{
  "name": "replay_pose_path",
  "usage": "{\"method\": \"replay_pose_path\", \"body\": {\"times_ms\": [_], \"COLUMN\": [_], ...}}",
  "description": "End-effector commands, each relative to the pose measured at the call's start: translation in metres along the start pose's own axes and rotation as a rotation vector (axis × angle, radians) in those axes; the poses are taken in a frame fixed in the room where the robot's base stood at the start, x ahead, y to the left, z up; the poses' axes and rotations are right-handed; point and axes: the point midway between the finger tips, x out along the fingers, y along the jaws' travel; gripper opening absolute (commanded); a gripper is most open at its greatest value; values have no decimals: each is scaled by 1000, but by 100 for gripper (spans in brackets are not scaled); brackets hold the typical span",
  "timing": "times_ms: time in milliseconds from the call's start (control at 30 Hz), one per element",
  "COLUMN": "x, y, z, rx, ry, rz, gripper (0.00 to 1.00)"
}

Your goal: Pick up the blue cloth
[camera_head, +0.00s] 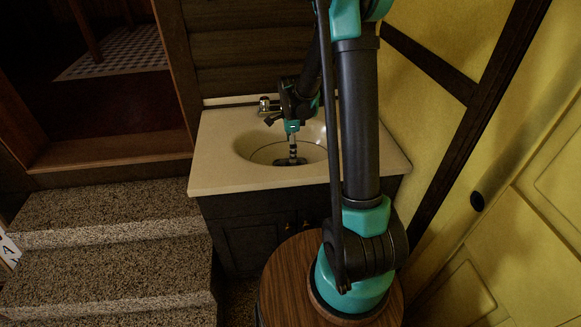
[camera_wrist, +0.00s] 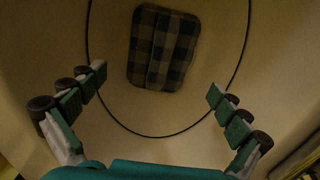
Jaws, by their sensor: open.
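The blue cloth (camera_wrist: 163,48) is a folded, dark blue-grey and tan checked pad in the wrist view. It lies in the sink basin (camera_wrist: 110,112), near the top of the picture and slightly left of centre between my fingers. My gripper (camera_wrist: 157,84) is open, with one green-padded finger on each side and nothing between the pads. In the head view my gripper (camera_head: 292,150) points down over the basin (camera_head: 248,146). A dark flat shape shows below it there, too small to tell whether it is cloth or fingers.
The basin is set in a beige counter (camera_head: 225,178) on a dark cabinet. A faucet (camera_head: 264,104) stands at the basin's back edge. Speckled steps (camera_head: 100,215) are at the left, and a yellow wall with a door (camera_head: 540,230) is close at the right.

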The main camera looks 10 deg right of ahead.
Motion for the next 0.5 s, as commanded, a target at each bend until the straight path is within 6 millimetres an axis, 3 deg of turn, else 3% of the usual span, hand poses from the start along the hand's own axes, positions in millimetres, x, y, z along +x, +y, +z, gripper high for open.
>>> {"method": "replay_pose_path", "body": {"times_ms": [333, 500], "x": [25, 47], "y": [0, -1], "z": [1, 3], "rx": [-1, -1], "ry": [0, 0], "rz": [0, 0], "gripper": [100, 100]}}
